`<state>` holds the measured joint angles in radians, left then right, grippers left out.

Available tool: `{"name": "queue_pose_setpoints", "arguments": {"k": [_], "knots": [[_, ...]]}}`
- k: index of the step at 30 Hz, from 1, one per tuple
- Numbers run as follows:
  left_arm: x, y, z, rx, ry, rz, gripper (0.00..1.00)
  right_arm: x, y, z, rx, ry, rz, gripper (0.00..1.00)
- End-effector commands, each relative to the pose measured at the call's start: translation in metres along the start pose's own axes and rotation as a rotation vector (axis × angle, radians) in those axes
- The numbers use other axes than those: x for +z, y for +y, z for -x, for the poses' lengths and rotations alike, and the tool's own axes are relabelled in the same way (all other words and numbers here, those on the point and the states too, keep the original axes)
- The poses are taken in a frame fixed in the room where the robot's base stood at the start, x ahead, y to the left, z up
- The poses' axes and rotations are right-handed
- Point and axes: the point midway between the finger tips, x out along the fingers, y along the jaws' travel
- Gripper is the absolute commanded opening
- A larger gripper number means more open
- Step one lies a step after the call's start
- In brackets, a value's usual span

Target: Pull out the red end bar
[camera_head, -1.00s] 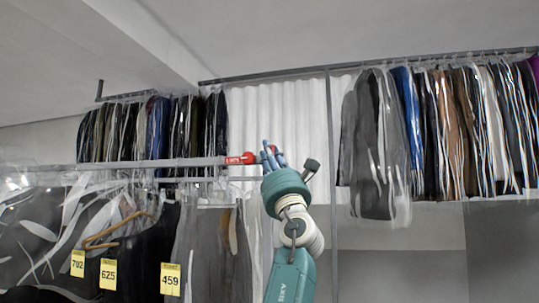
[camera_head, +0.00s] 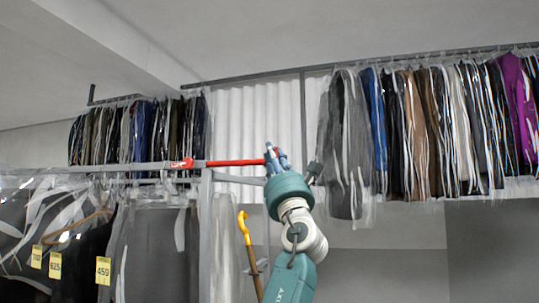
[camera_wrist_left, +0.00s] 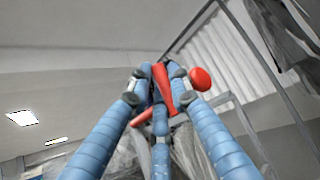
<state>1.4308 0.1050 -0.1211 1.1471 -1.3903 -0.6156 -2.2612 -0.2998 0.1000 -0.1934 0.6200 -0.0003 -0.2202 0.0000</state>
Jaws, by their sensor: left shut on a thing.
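The red end bar (camera_head: 232,162) shows in the head view as a thin, level red rod. It runs right from a thicker red labelled piece (camera_head: 182,164) on the grey rail (camera_head: 110,167). My left gripper (camera_head: 275,158), with blue fingers, is shut on the bar's right end. In the left wrist view the fingers (camera_wrist_left: 160,85) close around the red bar (camera_wrist_left: 163,88), and a round red end (camera_wrist_left: 200,79) sticks out beside them. The fingers hide part of the bar. My right gripper is in neither view.
Bagged garments with yellow number tags (camera_head: 103,270) hang under the rail at left. A grey upright (camera_head: 206,235) and a yellow-handled stick (camera_head: 244,228) stand close left of my arm. More garments (camera_head: 430,130) hang behind at right.

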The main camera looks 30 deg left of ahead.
Motion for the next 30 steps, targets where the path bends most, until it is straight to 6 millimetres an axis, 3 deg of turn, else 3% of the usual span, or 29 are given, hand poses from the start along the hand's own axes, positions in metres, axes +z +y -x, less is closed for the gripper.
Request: {"name": "queue_pose_setpoints", "arguments": {"k": [4, 12, 21, 22, 24, 30], "knots": [[0.010, -0.016, 0.011, -0.007, -0.004, -0.007, 0.00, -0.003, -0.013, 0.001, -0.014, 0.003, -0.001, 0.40], [0.016, -0.025, 0.018, -0.006, -0.003, -0.007, 0.00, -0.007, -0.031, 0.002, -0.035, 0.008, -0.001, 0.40], [0.015, -0.025, 0.018, -0.006, -0.001, -0.006, 0.00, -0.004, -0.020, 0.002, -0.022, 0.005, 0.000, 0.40], [0.016, -0.025, 0.018, -0.006, -0.001, -0.006, 0.24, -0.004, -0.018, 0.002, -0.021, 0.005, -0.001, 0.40], [0.016, -0.025, 0.018, -0.005, -0.001, -0.005, 0.38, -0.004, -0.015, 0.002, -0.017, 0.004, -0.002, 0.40], [0.017, -0.023, 0.017, -0.003, -0.002, -0.004, 0.39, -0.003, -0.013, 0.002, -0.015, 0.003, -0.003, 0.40]]}}
